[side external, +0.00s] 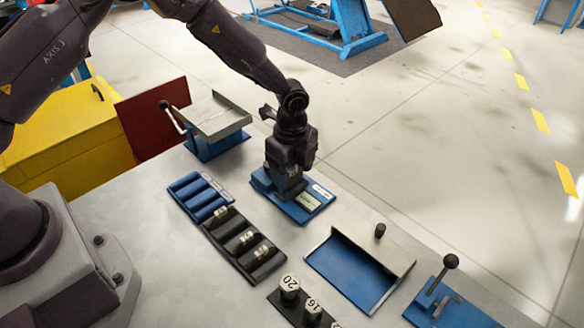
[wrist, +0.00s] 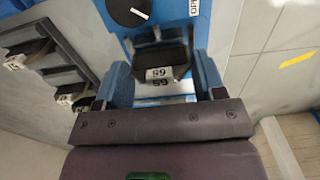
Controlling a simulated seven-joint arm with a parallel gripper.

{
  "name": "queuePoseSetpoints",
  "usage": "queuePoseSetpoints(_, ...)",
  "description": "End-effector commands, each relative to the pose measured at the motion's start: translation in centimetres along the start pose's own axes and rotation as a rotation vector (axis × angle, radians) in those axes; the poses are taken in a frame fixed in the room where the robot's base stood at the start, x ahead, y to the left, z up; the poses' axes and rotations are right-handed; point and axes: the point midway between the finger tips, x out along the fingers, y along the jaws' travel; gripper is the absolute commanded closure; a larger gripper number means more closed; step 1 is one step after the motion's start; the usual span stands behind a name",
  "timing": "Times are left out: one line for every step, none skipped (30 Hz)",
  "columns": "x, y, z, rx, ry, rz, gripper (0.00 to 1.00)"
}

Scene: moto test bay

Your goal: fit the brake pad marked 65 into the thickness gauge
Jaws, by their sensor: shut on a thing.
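The brake pad marked 65 (wrist: 160,66) is a dark block with white number labels, seen between my gripper's blue fingers in the wrist view. My gripper (wrist: 163,84) is shut on this pad. In the side view my gripper (side external: 288,192) points down over the blue thickness gauge (side external: 316,205), at the back of the table. The gauge also shows in the wrist view (wrist: 200,22), with a round black knob on it. The pad sits low at the gauge's body; its underside is hidden, so I cannot tell whether it is fully seated. The gripper hides the pad in the side view.
A black rack (side external: 228,240) with several slots holds other marked pads left of the gauge, beside a blue slotted tray (side external: 182,183). A blue-floored tray (side external: 345,268) stands front right. Numbered sockets (side external: 290,284) stand in front. A lever fixture (side external: 222,118) stands behind left.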

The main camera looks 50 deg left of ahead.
Motion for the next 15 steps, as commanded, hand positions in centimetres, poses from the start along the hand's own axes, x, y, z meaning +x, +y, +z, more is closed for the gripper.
queuePoseSetpoints(-0.04, 0.00, 0.01, 0.000, 0.000, 0.000, 0.61)
queuePoseSetpoints(-0.03, 0.00, 0.01, 0.000, 0.000, 0.000, 0.61)
queuePoseSetpoints(-0.03, 0.00, 0.01, 0.000, 0.000, 0.000, 0.61)
queuePoseSetpoints(-0.03, 0.00, 0.01, 0.000, 0.000, 0.000, 0.61)
queuePoseSetpoints(-0.04, 0.00, 0.01, 0.000, 0.000, 0.000, 0.61)
queuePoseSetpoints(-0.04, 0.00, 0.01, 0.000, 0.000, 0.000, 0.61)
queuePoseSetpoints(-0.04, 0.00, 0.01, 0.000, 0.000, 0.000, 0.61)
queuePoseSetpoints(-0.03, 0.00, 0.01, 0.000, 0.000, 0.000, 0.61)
queuePoseSetpoints(-0.02, 0.00, 0.01, 0.000, 0.000, 0.000, 0.61)
queuePoseSetpoints(-0.01, 0.00, 0.01, 0.000, 0.000, 0.000, 0.61)
queuePoseSetpoints(0.02, 0.00, 0.01, 0.000, 0.000, 0.000, 0.61)
queuePoseSetpoints(0.07, 0.00, 0.01, 0.000, 0.000, 0.000, 0.61)
queuePoseSetpoints(0.12, 0.00, 0.01, 0.000, 0.000, 0.000, 0.61)
queuePoseSetpoints(0.18, 0.00, 0.01, 0.000, 0.000, 0.000, 0.61)
queuePoseSetpoints(0.26, -0.01, 0.01, 0.000, 0.000, 0.000, 0.61)
